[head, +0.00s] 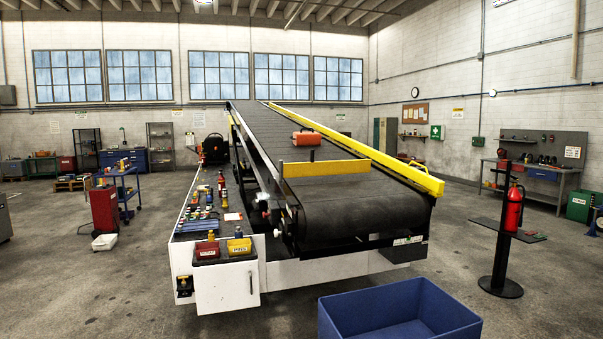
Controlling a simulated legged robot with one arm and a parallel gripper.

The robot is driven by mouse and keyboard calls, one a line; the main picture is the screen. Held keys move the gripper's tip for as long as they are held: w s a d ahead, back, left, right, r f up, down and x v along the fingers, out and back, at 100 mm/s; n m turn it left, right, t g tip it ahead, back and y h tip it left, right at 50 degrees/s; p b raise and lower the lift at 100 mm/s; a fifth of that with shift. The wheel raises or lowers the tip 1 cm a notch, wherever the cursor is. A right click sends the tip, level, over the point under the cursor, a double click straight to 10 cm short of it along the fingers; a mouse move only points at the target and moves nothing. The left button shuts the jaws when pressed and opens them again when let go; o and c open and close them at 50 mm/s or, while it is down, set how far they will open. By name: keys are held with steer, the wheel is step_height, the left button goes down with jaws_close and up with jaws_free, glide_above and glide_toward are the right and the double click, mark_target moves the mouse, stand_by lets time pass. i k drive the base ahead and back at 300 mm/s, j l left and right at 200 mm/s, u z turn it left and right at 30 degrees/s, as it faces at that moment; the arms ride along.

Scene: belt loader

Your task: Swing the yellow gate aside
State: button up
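The yellow gate (327,168) is a flat bar lying crosswise over the lower part of the black conveyor belt (345,200). Its left end is near the belt's left rail, and its right end stops a little short of the yellow right rail (385,160). An orange-red case (306,138) sits on the belt behind the gate, farther up the slope. A dark post stands below the case and meets the gate's top edge. My gripper is not in view.
A white-sided deck (228,285) with bottles, tools and small red and yellow bins runs along the belt's left. A blue open bin (395,310) stands in front. A black stand (500,255) with a red extinguisher (514,208) is at right. Floor at left front is clear.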

mark_target(313, 168)
steer(key=i+j+u, duration=0.1)
steer(key=u, duration=0.4)
steer(key=i+j+u, duration=0.15)
steer(key=u, duration=0.3)
steer(key=i+u, duration=0.15)
steer(key=u, duration=0.35)
steer(key=i, duration=2.3)
steer(key=i+j, duration=0.1)
steer(key=i, duration=1.1)
steer(key=i+z, duration=0.1)
steer(key=i, duration=1.05)
steer(key=i+j, duration=0.15)
steer(key=i, duration=1)
steer(key=i+z, duration=0.1)
steer(key=z, duration=0.8)
steer(key=i+j+z, duration=0.1)
steer(key=z, duration=0.3)
steer(key=j+z, duration=0.1)
steer(key=z, duration=2.15)
steer(key=l+z, duration=0.1)
steer(key=i+l, duration=0.15)
steer(key=l, duration=0.15)
steer(key=i+l+z, duration=0.4)
steer(key=l, duration=0.2)
steer(key=i+l+z, duration=1.2)
